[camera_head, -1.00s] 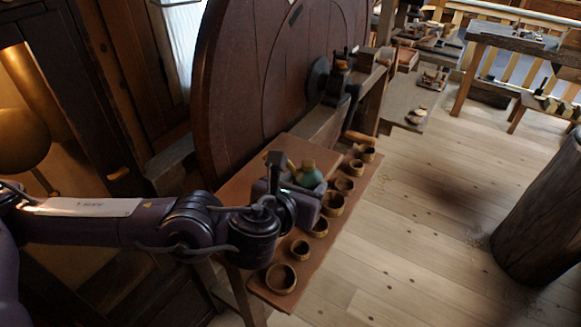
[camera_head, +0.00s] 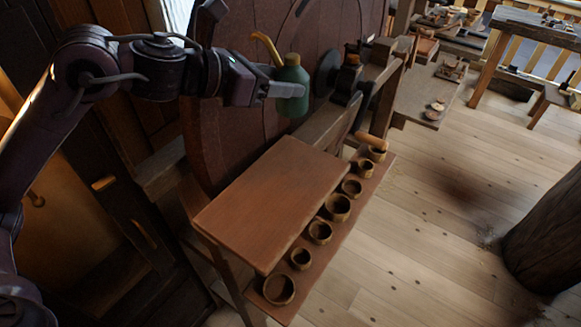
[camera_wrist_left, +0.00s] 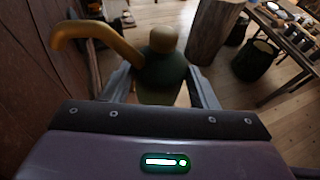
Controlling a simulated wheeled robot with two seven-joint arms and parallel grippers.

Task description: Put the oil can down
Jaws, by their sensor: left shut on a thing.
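The oil can (camera_head: 292,82) has a green body, a brownish cap and a curved yellow spout that points up and to the left. My left gripper (camera_head: 284,90) is shut on it and holds it upright in the air, beyond and above the wooden table top (camera_head: 270,205). In the left wrist view the oil can (camera_wrist_left: 163,68) sits between the two fingers of the gripper (camera_wrist_left: 160,92), with its spout to the left. The fingers hide part of the can's body. My right gripper is not in view.
The table top is bare. A lower shelf (camera_head: 384,170) along its right side holds a row of several small wooden bowls (camera_head: 320,232). A large dark wooden wheel (camera_head: 235,140) stands behind the table. A thick dark post (camera_head: 548,235) stands on the floor at right.

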